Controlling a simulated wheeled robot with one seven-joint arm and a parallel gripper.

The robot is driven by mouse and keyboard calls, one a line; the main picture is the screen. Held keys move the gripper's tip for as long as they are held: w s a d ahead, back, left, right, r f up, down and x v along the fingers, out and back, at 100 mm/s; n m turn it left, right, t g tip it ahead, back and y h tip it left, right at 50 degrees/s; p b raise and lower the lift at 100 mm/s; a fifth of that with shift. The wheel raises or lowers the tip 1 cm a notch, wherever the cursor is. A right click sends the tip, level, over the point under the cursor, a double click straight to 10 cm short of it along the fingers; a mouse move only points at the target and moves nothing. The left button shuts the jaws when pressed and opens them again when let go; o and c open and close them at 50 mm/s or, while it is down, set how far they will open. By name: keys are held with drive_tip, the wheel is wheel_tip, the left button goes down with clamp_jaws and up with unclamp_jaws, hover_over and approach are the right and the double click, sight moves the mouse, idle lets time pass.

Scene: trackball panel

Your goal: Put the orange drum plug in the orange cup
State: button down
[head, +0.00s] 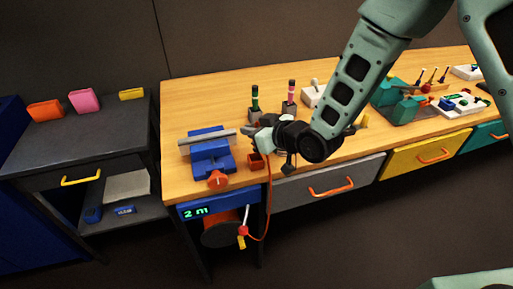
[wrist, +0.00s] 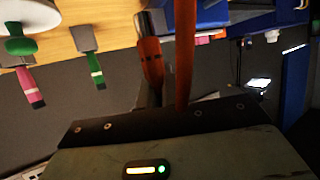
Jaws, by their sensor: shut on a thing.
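My gripper (head: 259,141) is above the front edge of the wooden bench, beside the blue vise. It is shut on the orange drum plug (wrist: 150,62), which shows as an orange body with dark marks in the wrist view. The plug itself is mostly hidden by my gripper in the head view. Its orange cord (head: 268,195) hangs from my gripper over the bench edge to the dark drum (head: 222,234) below. The orange cup (head: 257,162), small and square, stands on the bench near the front edge, just below my gripper in the picture.
The blue vise (head: 211,158) holding a grey bar is left of my gripper. Green-handled (head: 255,98) and pink-handled (head: 291,92) tools stand upright behind it. A "2 m" display (head: 196,211) is on the bench front. A side cabinet (head: 70,135) stands at left.

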drive_tip(key=shift+f, duration=2.6)
drive_tip(key=shift+f, duration=0.15)
drive_tip(key=c, duration=1.6)
unclamp_jaws()
